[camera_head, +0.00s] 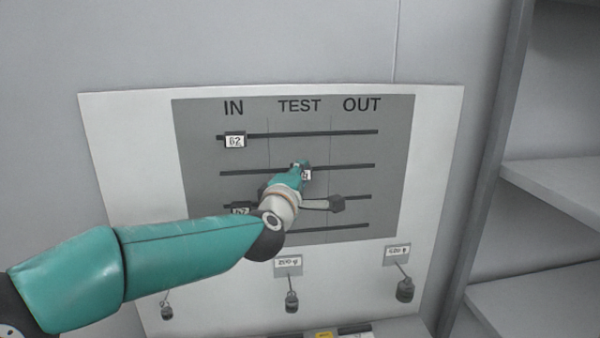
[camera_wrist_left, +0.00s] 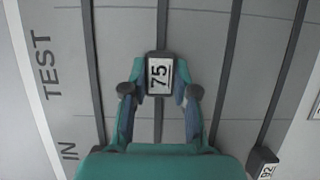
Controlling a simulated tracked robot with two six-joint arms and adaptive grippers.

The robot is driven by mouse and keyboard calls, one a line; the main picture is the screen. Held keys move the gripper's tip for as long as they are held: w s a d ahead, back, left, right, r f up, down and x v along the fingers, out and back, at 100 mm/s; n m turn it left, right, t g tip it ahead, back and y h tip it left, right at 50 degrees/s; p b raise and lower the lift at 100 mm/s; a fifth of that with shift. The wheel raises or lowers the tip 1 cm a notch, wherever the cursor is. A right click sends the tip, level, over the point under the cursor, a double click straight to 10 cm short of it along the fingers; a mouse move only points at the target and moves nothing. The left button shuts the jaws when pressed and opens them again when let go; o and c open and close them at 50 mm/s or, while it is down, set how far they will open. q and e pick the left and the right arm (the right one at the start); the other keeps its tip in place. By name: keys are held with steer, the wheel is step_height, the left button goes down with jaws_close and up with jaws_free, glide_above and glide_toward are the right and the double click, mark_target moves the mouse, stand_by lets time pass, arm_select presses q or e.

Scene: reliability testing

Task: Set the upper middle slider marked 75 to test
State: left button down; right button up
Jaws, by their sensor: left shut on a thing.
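The slider marked 75 shows clearly in the left wrist view (camera_wrist_left: 159,76), on its dark rail. It lies within the TEST section, between the two thin divider lines. My left gripper (camera_head: 301,171) reaches in from the left to the second rail from the top. In the wrist view its two fingers (camera_wrist_left: 160,92) are on either side of the slider, shut on it. My right gripper is in neither view.
Another slider (camera_head: 241,208), partly covered by my arm, is at IN lower down. Weights hang below the grey panel (camera_head: 395,110), such as one at the right (camera_head: 405,290). Shelves (camera_head: 555,185) stand right.

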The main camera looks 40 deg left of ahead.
arm_select(q)
steer(key=shift+f, duration=0.15)
steer(key=c, duration=0.9)
jaws_free()
steer(key=shift+w, duration=0.1)
steer(key=v, duration=1.2)
